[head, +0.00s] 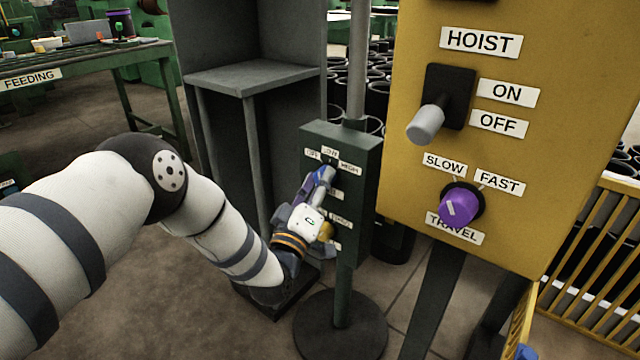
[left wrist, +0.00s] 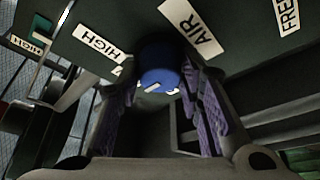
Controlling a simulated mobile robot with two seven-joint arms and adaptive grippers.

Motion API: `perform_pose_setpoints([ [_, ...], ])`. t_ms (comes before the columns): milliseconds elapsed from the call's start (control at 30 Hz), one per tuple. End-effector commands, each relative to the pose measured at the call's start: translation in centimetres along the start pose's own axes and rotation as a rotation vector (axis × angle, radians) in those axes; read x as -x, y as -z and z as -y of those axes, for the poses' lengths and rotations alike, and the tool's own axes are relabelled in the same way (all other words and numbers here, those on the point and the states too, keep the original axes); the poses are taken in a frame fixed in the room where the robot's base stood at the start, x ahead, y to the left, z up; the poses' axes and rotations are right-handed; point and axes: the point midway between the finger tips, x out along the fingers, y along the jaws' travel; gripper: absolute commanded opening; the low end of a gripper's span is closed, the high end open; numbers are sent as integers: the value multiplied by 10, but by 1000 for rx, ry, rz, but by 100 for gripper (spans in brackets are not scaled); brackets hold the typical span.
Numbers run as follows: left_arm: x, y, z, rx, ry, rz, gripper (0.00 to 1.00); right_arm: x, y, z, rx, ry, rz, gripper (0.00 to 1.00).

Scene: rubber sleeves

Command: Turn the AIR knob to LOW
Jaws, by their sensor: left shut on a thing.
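The AIR knob (left wrist: 160,68) is blue with a white mark, on the dark green panel. In the left wrist view the AIR label (left wrist: 193,27) is above right of it and the HIGH label (left wrist: 98,51) is to its left. My left gripper (left wrist: 160,95) has its purple-padded fingers on both sides of the knob and is shut on it. In the head view my left gripper (head: 325,178) is at the upper front of the green control box (head: 362,160) and hides most of the knob. The LOW label (head: 330,152) shows above the gripper; I cannot tell the exact pointer setting.
The yellow panel (head: 570,130) stands close on the right, with a grey HOIST lever (head: 426,124) and a purple TRAVEL knob (head: 461,205). A grey cabinet (head: 250,78) stands behind my left arm. Other labels and a yellowish part lie below the gripper on the box.

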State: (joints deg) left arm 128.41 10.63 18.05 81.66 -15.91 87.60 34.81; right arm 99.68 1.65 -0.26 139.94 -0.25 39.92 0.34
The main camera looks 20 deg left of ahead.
Motion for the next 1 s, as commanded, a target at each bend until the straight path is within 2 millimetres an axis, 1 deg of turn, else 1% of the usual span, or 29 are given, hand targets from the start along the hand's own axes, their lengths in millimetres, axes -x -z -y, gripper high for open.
perform_pose_setpoints([
  [200,0,0,0,-38,-16,0,5,0,0,0,0,0,0,40],
  [633,0,0,0,-44,-18,-1,5,0,0,0,0,0,0,40],
  [667,0,0,0,-44,-18,-1,40,0,0,0,0,0,0,40],
  [700,0,0,0,-44,-18,-1,49,0,0,0,0,0,0,40],
  [733,0,0,0,-43,-18,-1,52,0,0,0,0,0,0,40],
  [1000,0,0,0,-43,-18,0,52,0,0,0,0,0,1,40],
])
